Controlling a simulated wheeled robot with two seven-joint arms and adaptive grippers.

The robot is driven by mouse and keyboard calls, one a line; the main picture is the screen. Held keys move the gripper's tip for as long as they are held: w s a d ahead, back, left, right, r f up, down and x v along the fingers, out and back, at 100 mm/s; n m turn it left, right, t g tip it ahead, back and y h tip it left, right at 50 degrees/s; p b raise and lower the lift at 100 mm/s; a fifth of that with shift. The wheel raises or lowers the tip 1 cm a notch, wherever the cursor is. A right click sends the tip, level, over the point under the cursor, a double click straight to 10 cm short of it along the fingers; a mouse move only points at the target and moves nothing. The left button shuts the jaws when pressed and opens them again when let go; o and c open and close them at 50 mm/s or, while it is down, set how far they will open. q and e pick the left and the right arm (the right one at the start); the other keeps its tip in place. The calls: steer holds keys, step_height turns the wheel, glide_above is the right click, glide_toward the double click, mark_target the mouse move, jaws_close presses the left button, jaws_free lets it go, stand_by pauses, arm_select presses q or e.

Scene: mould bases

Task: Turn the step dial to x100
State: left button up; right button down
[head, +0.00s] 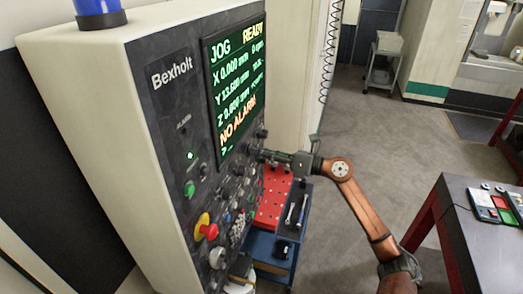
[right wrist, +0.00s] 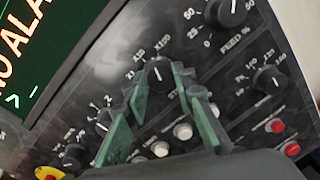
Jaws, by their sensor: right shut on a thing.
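The Bexholt control panel (head: 165,110) fills the left of the head view. In the right wrist view, the black step dial (right wrist: 158,74) has x1, x10 and x100 printed around its upper left side. Its white mark points up, towards the x10 and x100 labels; I cannot tell exactly which. My right gripper (head: 262,155) reaches the panel from the right, just below the screen. In the right wrist view its green-padded fingers (right wrist: 160,84) are on either side of the step dial and shut on it. My left gripper is not in view.
The screen (head: 235,85) reads JOG, READY and NO ALARM. Other knobs, such as the feed dial (right wrist: 228,12), and several buttons sit close around the fingers. A red emergency button (head: 205,229) is lower left.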

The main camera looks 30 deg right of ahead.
steer(key=shift+r+m+p, duration=0.1)
steer(key=shift+m+p, duration=1.15)
steer(key=shift+m, duration=0.95)
steer(key=shift+d, duration=0.1)
steer(key=c, duration=1.6)
jaws_free()
steer(key=v, duration=1.2)
steer(key=shift+w, duration=0.15)
